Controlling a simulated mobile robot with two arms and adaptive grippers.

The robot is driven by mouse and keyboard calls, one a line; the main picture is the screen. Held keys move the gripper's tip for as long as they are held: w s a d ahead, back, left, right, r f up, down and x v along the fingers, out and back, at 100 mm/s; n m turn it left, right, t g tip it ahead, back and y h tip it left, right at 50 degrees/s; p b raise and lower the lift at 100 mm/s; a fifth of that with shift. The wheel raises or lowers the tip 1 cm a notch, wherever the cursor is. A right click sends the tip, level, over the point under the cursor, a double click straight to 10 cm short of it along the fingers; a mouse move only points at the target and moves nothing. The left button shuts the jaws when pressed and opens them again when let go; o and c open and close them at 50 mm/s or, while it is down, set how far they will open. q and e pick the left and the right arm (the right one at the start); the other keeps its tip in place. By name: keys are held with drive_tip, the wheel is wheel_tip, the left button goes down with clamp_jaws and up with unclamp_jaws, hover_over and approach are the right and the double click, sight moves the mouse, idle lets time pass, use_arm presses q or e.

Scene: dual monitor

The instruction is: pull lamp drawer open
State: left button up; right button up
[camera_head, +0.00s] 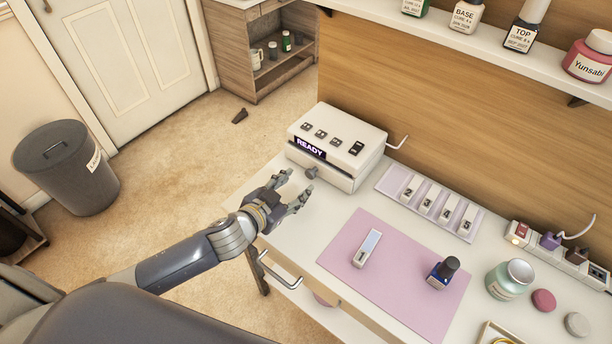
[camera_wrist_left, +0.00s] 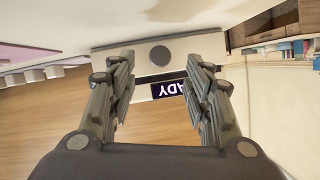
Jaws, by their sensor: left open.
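The lamp (camera_head: 335,149) is a white box with several buttons on top and a lit "READY" display. It stands at the back left of the white table. Its drawer front is low on the side facing me, with a round grey knob (camera_head: 312,173). My left gripper (camera_head: 297,187) is open and empty, just in front of the knob. In the left wrist view the gripper (camera_wrist_left: 160,82) has its fingers spread either side of the knob (camera_wrist_left: 159,55), which appears beyond the fingertips. The drawer appears shut. My right gripper is not in view.
A pink mat (camera_head: 340,280) holds a small white block (camera_head: 367,248) and a dark blue bottle (camera_head: 442,272). A tray (camera_head: 430,202) of numbered pieces lies right of the lamp. A table drawer handle (camera_head: 280,272) juts from the front edge. The tabletop before the lamp is clear.

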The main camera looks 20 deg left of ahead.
sight(309, 176)
use_arm(q)
drive_tip(key=x, duration=0.4)
drive_tip(key=shift+w+f, duration=0.1)
drive_tip(key=shift+w, duration=0.2)
drive_tip(key=shift+w+d+f, duration=0.2)
drive_tip(key=shift+w, duration=0.35)
drive_tip(key=shift+w+f, duration=0.15)
drive_tip(key=shift+w, duration=0.1)
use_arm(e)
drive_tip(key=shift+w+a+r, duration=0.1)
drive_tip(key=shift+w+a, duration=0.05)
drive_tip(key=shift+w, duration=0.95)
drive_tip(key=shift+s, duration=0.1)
use_arm(q)
drive_tip(key=shift+c, duration=0.8)
drive_tip(key=shift+s, duration=0.1)
clamp_jaws()
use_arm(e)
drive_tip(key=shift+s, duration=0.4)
